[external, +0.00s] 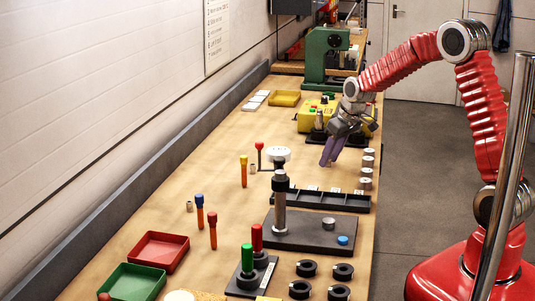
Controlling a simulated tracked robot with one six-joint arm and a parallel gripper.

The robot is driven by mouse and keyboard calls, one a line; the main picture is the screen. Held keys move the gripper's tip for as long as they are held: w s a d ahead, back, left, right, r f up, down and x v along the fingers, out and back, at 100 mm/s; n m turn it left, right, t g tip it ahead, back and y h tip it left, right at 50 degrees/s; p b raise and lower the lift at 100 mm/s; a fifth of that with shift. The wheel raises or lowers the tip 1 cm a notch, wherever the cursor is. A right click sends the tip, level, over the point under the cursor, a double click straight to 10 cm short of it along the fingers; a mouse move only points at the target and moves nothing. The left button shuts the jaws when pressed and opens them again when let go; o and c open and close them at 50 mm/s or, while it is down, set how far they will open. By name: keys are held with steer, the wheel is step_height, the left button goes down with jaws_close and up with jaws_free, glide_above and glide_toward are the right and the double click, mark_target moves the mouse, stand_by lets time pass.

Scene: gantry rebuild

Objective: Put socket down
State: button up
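My gripper (328,160) hangs over the far right part of the bench, its purple fingers pointing down. The fingers look close together, but the view is too small to show whether anything is between them. No socket can be named for certain. Several small grey metal cylinders (365,183) stand in a line along the right bench edge, just right of my gripper. One small metal piece (253,168) stands left of my gripper, and another (189,206) stands farther left and nearer the camera.
A black compartment tray (315,205) lies nearer the camera than my gripper. A dark plate with a post (279,213) stands before it. A yellow box (309,115) and green machine (325,55) are behind. Red (158,235) and green (110,272) trays are front left.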

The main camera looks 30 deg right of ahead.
steer(key=shift+c, duration=0.3)
jaws_close()
stand_by(0.4)
